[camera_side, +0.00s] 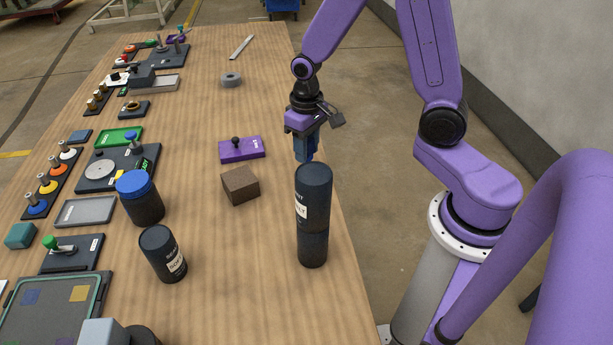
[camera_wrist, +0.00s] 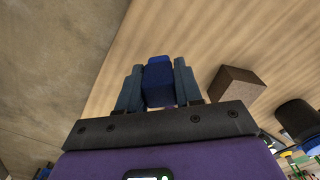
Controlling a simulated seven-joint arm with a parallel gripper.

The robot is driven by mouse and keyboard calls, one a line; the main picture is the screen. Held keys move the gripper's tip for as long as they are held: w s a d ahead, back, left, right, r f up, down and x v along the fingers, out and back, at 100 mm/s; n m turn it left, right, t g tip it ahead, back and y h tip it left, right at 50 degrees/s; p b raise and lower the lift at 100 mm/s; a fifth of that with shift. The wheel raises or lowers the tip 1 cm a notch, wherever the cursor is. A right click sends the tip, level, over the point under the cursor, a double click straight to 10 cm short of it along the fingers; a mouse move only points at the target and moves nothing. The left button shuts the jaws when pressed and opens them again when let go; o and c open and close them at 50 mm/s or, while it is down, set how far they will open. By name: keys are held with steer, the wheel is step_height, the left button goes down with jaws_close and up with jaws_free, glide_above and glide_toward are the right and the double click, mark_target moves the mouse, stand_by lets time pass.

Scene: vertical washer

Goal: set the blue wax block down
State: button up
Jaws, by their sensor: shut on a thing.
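A brown block (camera_side: 240,186) sits left of my gripper, with a purple plate with a black knob (camera_side: 242,149) behind it. A blue-lidded jar (camera_side: 139,198) and another black canister (camera_side: 163,253) stand further left. Bare wood (camera_side: 265,95) lies behind my gripper.

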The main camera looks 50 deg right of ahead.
steer(key=w+a+r, duration=0.1)
steer(key=w+a, duration=0.7)
steer(key=w, duration=0.5)
steer(key=w+a, duration=0.9)
steer(key=w, duration=0.4)
steer(key=shift+s+f, duration=0.2)
steer(key=shift+f, duration=3.2)
steer(key=shift+f, duration=0.6)
steer(key=o, duration=1.1)
